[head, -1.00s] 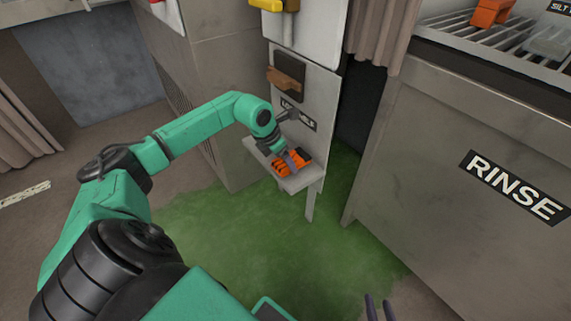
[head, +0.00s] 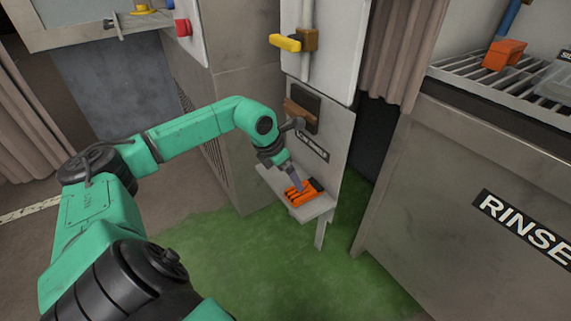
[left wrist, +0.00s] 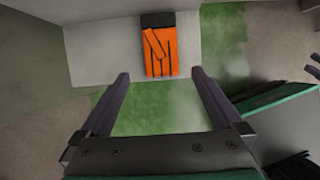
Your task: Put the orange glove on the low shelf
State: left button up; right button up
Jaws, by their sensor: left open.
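The orange glove (head: 305,191) with a dark cuff lies flat on the low shelf (head: 322,209), a small grey ledge on the panel. In the left wrist view the glove (left wrist: 159,50) lies ahead of the fingertips, with bare shelf (left wrist: 98,52) to its left. My left gripper (head: 297,185) points down over the glove in the head view. In the left wrist view its fingers (left wrist: 159,75) are wide apart with nothing between them. Two dark prongs at that view's right edge look like my right gripper (left wrist: 314,64), mostly cut off.
A brown block (head: 300,112) and a yellow handle (head: 287,42) are on the panel above the shelf. The RINSE cabinet (head: 440,190) stands at the right, with an orange item (head: 503,55) on its rack. Green floor (head: 270,250) lies open below.

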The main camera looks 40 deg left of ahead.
pick_arm(q)
jog(key=s+d+n+t+h, duration=0.2)
jog(key=d+n+h, duration=0.4)
jog(key=d, duration=0.6)
jog(key=s+d+n+t+h, duration=0.25)
jog(key=d+n+h, duration=0.45)
jog(key=d, duration=0.6)
jog(key=s+d+f+n+t+y, duration=0.1)
jog(key=s+f+n+y, duration=0.2)
jog(key=f+n, duration=0.6)
jog(key=s+d+f+n+t+y, duration=0.1)
jog(key=s+f+n+y, duration=0.3)
jog(key=f+n, duration=0.4)
jog(key=s+d+n, duration=0.1)
jog(key=n, duration=0.6)
jog(key=shift+s+f+y, duration=0.3)
jog(key=shift+s+f, duration=0.1)
